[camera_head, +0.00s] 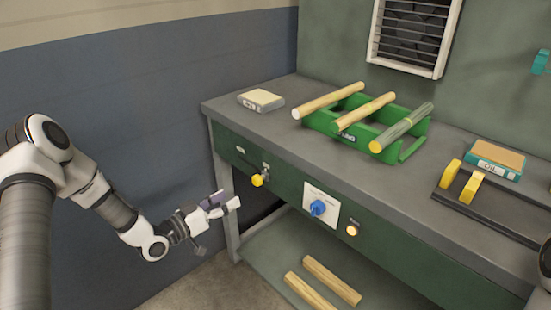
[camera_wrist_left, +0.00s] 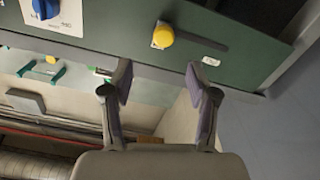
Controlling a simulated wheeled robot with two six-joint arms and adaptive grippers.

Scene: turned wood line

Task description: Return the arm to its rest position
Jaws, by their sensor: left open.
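My left arm comes in from the left in the head view. Its gripper (camera_head: 222,202) hangs in front of the bench's left end, a little below and left of the yellow knob (camera_head: 258,180). In the left wrist view the two fingers of this gripper (camera_wrist_left: 160,82) stand apart with nothing between them. The yellow knob (camera_wrist_left: 162,35) shows beyond the fingertips there, apart from them. My right gripper is not in view; only a piece of an arm shows at the right edge of the head view.
The bench (camera_head: 245,127) carries a green rack (camera_head: 415,150) with three rods, a pale block (camera_head: 261,100) and a teal-and-tan box (camera_head: 495,158). A blue knob (camera_head: 318,208) is on its front. Two wooden bars (camera_head: 332,280) lie on the lower shelf. Floor left of the bench looks clear.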

